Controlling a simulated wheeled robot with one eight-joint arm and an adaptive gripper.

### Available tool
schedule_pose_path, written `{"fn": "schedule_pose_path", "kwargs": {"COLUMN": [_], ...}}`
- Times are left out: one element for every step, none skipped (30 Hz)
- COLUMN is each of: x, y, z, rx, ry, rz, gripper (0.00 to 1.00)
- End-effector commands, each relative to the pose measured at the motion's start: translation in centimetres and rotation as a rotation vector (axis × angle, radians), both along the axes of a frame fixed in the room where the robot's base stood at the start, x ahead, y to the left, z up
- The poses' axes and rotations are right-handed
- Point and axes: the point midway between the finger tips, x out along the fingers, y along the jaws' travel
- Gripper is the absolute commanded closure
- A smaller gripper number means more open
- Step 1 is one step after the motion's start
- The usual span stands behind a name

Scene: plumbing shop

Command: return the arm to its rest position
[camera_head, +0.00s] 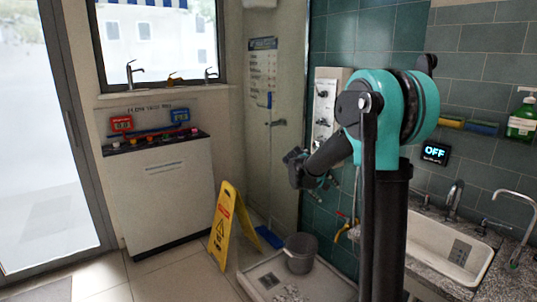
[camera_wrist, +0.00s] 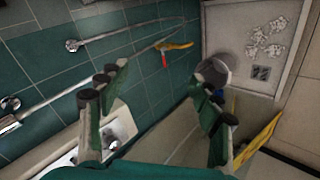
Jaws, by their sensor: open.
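My arm (camera_head: 385,110), teal and black, stands in the right half of the head view, with its dark forearm folded down to the left. My gripper (camera_wrist: 163,75) shows in the wrist view with its two green and black fingers spread wide apart. Nothing is between the fingers. In the head view the gripper is mostly hidden behind the forearm, in front of the shower's teal wall.
A stone counter with a white sink (camera_head: 450,245) is at the right. A grey bucket (camera_head: 300,255) stands on the shower tray (camera_head: 262,283). A yellow wet-floor sign (camera_head: 224,225) stands left of it. A white cabinet (camera_head: 160,190) is at the back left.

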Motion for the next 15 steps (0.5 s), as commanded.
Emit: {"fn": "schedule_pose_path", "kwargs": {"x": [-2.5,-3.9,-5.8,-7.2,-8.5,-10.4,-11.8,-13.2,-15.0,-16.4,-17.8,-19.6,-21.0,-22.3,-24.1], "y": [-0.6,-0.7,-0.8,-0.9,-0.9,-0.9,-0.9,-0.8,-0.7,-0.5,-0.4,-0.1,0.1,0.4,0.7], "z": [-0.5,-0.9,-1.4,-1.8,-2.3,-2.9,-3.3,-3.8,-4.4,-4.9,-5.4,-6.1,-6.6,-7.2,-7.9], "rx": [0.042,0.069,0.106,0.134,0.162,0.198,0.226,0.254,0.292,0.32,0.348,0.386,0.413,0.441,0.478], "ry": [0.008,0.013,0.02,0.024,0.029,0.033,0.036,0.039,0.043,0.045,0.047,0.048,0.05,0.051,0.051], "rz": [-0.011,-0.014,-0.019,-0.024,-0.028,-0.033,-0.037,-0.042,-0.046,-0.051,-0.055,-0.06,-0.063,-0.067,-0.073], "gripper": [0.35,0.35,0.35,0.35,0.35,0.35,0.35,0.35,0.35,0.35,0.35,0.35,0.35,0.35,0.35]}}
